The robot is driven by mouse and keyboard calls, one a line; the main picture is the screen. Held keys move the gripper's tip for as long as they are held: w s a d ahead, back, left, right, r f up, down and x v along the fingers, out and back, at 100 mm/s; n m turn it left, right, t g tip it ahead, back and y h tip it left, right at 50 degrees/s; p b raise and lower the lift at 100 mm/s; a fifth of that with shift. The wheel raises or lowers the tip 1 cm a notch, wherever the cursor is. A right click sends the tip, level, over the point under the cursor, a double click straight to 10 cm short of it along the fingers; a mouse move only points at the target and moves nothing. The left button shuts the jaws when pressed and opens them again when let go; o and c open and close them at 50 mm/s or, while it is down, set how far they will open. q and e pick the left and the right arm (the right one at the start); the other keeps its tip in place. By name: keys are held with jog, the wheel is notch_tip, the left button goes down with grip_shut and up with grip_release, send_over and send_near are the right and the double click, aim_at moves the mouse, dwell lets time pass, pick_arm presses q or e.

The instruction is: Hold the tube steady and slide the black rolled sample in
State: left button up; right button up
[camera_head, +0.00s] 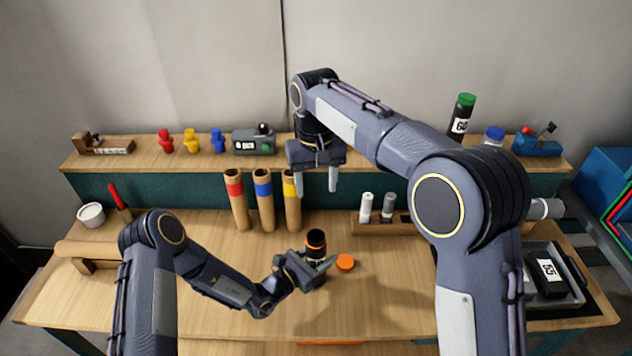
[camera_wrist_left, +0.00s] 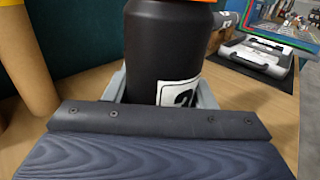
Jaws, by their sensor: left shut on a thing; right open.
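The tube (camera_head: 316,243) is a black canister with an orange band near its open top, upright on the bench. My left gripper (camera_head: 314,268) is shut around it from the left. In the left wrist view, the tube (camera_wrist_left: 165,50) stands between the two fingers, its white label partly hidden. My right gripper (camera_head: 317,191) is open and empty, pointing down above and behind the tube. Two pale rolls, a white one (camera_head: 366,207) and a greyer one (camera_head: 388,207), stand in a wooden rack (camera_head: 372,228) to the right. I cannot make out a clearly black roll.
An orange cap (camera_head: 345,262) lies right of the tube. Several cardboard tubes with coloured bands (camera_head: 263,205) stand behind it. A black canister with a green cap (camera_head: 462,115) stands on the back shelf. The bench front is mostly clear.

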pick_arm(q)
jog(key=o, duration=1.1)
